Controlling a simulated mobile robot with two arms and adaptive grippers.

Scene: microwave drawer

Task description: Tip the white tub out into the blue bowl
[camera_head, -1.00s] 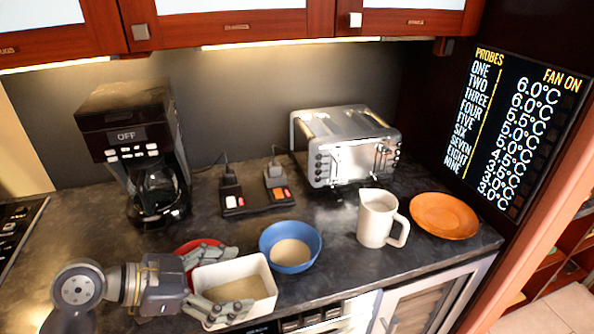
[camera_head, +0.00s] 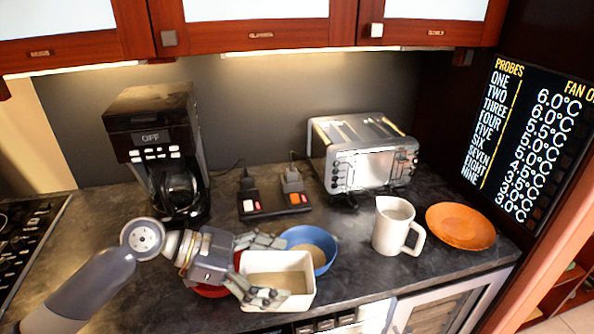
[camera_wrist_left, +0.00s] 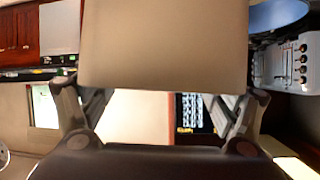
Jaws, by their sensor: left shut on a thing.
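The white tub (camera_head: 291,301) is in my left gripper (camera_head: 279,270), with one finger along its far side and one along its near side. Tan contents show inside it. The tub looks about level and covers the near left part of the blue bowl (camera_head: 327,262). I cannot tell how high it is above the counter. The blue bowl stands on the counter with tan contents in it. In the left wrist view, the tub's pale wall (camera_wrist_left: 165,45) fills the top middle between the fingers, and the blue bowl (camera_wrist_left: 278,14) shows at top right. My right gripper is in neither view.
A red dish (camera_head: 209,291) lies partly hidden under my left gripper. A white pitcher (camera_head: 392,226) and an orange plate (camera_head: 460,226) stand to the right. A toaster (camera_head: 365,157), a black twin-switch unit (camera_head: 273,202) and a coffee maker (camera_head: 152,150) stand behind.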

